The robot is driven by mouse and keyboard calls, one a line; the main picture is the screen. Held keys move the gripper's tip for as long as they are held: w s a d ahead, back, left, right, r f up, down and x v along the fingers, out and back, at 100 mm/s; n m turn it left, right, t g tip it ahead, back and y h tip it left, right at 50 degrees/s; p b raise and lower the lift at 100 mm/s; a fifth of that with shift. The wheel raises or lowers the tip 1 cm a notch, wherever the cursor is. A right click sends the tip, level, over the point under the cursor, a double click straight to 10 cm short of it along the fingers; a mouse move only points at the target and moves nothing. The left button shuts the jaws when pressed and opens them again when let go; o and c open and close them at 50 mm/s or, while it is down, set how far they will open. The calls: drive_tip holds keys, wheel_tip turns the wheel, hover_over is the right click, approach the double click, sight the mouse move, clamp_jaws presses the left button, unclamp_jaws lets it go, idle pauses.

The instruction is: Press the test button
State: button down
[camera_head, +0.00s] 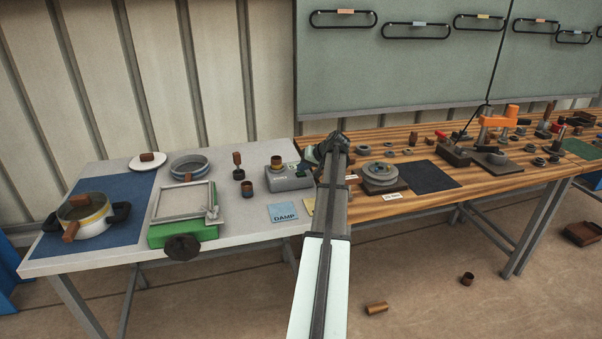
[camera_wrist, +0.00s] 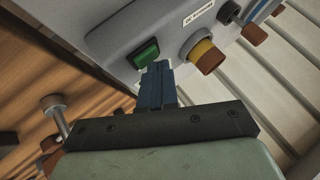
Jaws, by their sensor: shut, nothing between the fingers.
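A grey control box (camera_head: 288,179) stands on the right part of the grey table. In the wrist view the box (camera_wrist: 120,25) carries a green rectangular button (camera_wrist: 146,53), which I take for the test button, and a yellow and brown knob (camera_wrist: 205,55). My gripper (camera_wrist: 156,68) is shut and empty. Its fingertips appear just below the green button in the wrist view. I cannot tell whether they touch it. In the head view my gripper (camera_head: 318,156) is at the right end of the box, partly hidden by my arm.
A blue DAMP card (camera_head: 283,212) lies in front of the box. A small dark and copper cup (camera_head: 247,189) stands left of it. A round grey stack (camera_head: 381,176) sits on the wooden bench to the right.

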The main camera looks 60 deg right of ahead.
sight(303, 173)
idle(0.4)
drive_tip(key=shift+r, duration=0.85)
drive_tip(key=shift+r, duration=0.15)
drive_tip(key=shift+r, duration=2.35)
